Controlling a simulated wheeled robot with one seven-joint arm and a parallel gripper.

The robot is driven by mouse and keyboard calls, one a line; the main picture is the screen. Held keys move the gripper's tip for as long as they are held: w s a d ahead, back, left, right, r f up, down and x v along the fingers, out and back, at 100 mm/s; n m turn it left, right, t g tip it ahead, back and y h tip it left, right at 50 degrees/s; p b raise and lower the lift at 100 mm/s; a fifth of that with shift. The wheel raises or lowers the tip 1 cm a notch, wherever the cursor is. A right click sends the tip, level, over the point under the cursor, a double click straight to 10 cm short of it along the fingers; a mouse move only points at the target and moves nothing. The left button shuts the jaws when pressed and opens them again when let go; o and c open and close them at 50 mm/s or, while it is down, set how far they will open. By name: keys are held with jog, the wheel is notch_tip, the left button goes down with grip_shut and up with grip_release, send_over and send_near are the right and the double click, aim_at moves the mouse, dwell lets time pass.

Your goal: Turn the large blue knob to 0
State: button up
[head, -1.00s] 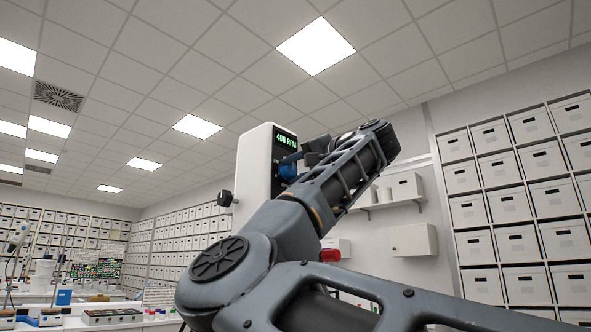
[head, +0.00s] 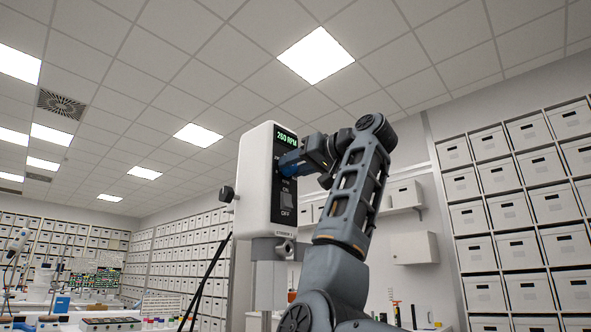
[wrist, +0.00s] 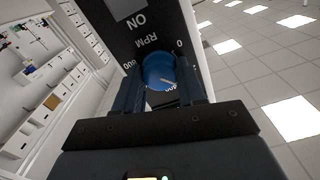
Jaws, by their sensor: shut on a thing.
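The large blue knob (wrist: 160,72) sits on the dark front panel of a white stirrer unit (head: 252,190). In the wrist view it lies between the two fingers of my gripper (wrist: 163,90), which is shut on it. A pale pointer line shows on the knob's face. Printed numbers, including a 0, and "RPM" surround it. In the head view the knob (head: 289,163) is partly covered by my gripper (head: 298,160). The green display (head: 286,137) above it appears to read 260 RPM.
A grey ON/OFF switch (head: 287,203) is on the same panel below the knob. A black side knob (head: 226,194) sticks out at the unit's left. A black cable (head: 207,280) hangs beside it. Shelves of white boxes (head: 530,200) line the right wall.

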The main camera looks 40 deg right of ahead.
jog(key=n, duration=0.3)
jog(key=shift+d+f+n, duration=0.1)
jog(key=shift+n, duration=0.3)
jog(key=n, duration=0.3)
jog(key=shift+n, duration=0.3)
jog(key=n+p, duration=0.1)
jog(key=n, duration=0.3)
jog(key=shift+a+n+p, duration=0.2)
jog(key=shift+n+p, duration=0.2)
jog(key=shift+n, duration=1.6)
jog(key=o, duration=1.1)
jog(key=shift+c, duration=0.2)
jog(key=shift+s, duration=0.1)
